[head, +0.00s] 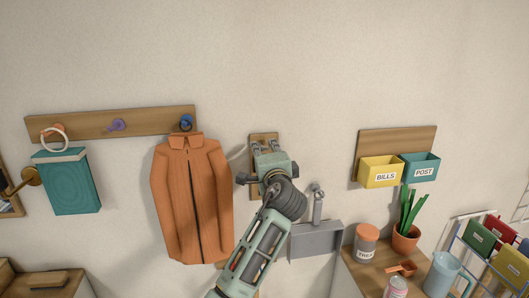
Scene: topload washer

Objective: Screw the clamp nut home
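My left gripper (265,148) reaches up to a small wooden wall plate (264,137) between the orange jacket and the grey metal shelf. I cannot make out a clamp nut; anything at or below the fingers is hidden by the gripper. Whether the fingers hold something cannot be told. My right gripper is not in view.
An orange jacket (190,205) hangs close on the left, below a wooden peg rail (80,125). Yellow (380,165) and teal (420,160) boxes hang further right. The wall above is clear.

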